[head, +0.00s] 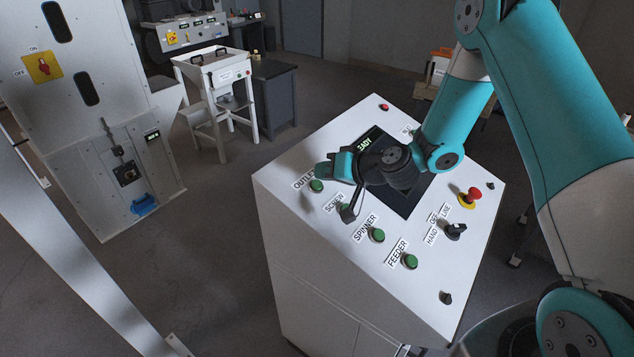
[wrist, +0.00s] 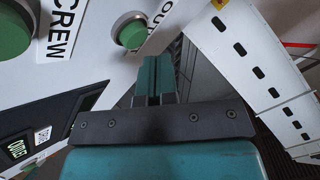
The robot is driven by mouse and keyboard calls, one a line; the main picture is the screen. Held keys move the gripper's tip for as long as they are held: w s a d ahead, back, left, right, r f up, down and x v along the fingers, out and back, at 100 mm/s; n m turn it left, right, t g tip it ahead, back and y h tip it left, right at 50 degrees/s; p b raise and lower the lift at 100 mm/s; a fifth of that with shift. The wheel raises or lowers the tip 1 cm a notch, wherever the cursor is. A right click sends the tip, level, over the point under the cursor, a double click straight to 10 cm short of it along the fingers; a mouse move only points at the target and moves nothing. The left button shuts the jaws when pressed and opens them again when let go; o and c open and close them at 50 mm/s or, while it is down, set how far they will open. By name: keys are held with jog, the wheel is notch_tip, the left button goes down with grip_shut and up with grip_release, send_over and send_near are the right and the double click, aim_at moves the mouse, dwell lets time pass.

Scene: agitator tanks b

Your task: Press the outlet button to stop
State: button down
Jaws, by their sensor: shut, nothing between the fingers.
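The white sloped control console (head: 300,230) carries a row of round green buttons. The outlet button (head: 316,186) is at the row's far left end, beside its partly covered OUTLET label; it also shows green in a pale ring in the wrist view (wrist: 131,33). My gripper (head: 324,170) is shut and empty, with its teal fingertips close to the outlet button. In the wrist view the closed fingertips (wrist: 155,65) appear just below and right of that button. Whether they touch the panel cannot be told.
The screw button (wrist: 12,32), spinner button (head: 377,235) and feeder button (head: 410,261) continue the row. A dark screen (head: 412,192) lies partly under my wrist. A red emergency stop (head: 473,194) and black selector (head: 455,231) are on the right. A tall white cabinet (head: 85,130) stands left.

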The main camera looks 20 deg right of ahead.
jog(key=shift+r, duration=0.1)
jog(key=r, duration=0.1)
jog(key=s+r+p, duration=0.1)
jog(key=r, duration=0.1)
jog(key=d+r+p, duration=0.1)
jog(key=shift+s+r, duration=0.15)
jog(key=shift+r, duration=0.15)
dwell(0.6)
jog(key=s+a+r+n+g, duration=0.6)
jog(key=s+a+r, duration=0.3)
jog(key=s+r, duration=0.3)
jog(key=s+d+r+g+h, duration=0.1)
jog(key=s+g+h, duration=0.1)
jog(key=s, duration=0.7)
jog(key=s+d+r+n+g+h, duration=0.1)
jog(key=s+d+r+h, duration=0.1)
jog(key=s, duration=0.7)
jog(key=shift+s+r+g, duration=0.25)
jog(key=shift+s+g, duration=0.05)
jog(key=shift+g, duration=0.1)
